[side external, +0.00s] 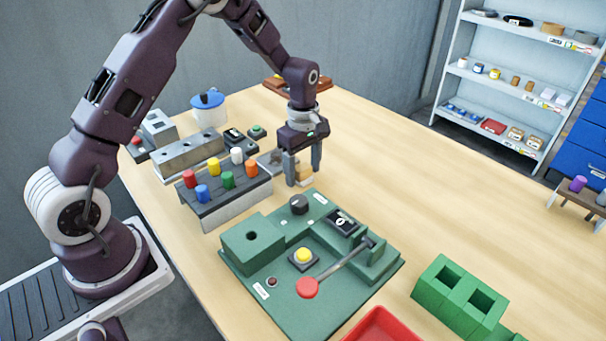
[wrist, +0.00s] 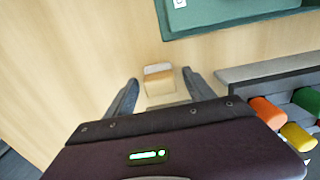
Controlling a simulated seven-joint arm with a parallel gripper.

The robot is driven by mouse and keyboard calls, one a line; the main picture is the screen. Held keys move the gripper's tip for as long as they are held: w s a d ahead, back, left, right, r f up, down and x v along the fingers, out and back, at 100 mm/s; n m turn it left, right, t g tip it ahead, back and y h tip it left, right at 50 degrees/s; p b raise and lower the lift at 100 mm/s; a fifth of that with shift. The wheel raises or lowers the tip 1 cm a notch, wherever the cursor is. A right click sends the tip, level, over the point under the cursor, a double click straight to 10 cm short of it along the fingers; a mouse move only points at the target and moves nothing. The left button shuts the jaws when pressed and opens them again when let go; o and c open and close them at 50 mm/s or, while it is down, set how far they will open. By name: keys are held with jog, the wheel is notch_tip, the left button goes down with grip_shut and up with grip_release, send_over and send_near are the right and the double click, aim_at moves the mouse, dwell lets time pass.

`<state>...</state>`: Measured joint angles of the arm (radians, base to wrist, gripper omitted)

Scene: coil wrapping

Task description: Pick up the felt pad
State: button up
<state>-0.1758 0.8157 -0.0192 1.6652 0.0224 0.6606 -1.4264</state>
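A small tan block with a pale end face (wrist: 158,80) lies on the wooden table; it looks like the felt pad, though its material is hard to tell. It also shows in the side view as a tan block (side external: 305,173), partly hidden by the fingers. My gripper (side external: 303,176) points down right at the block. In the wrist view my gripper (wrist: 160,78) is open, with one finger on each side of the block and a visible gap on both sides. I cannot tell how far the fingertips are above the table.
A rack of coloured pegs (side external: 226,190) stands close to the left of my gripper. A green fixture (side external: 310,260) with a red-knobbed lever lies in front. A green block with square holes (side external: 460,295) and a red tray (side external: 382,326) sit front right.

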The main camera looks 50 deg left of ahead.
aim_at(303, 167)
grip_shut()
notch_tip(303, 167, up, 10)
jog(key=shift+r, duration=0.1)
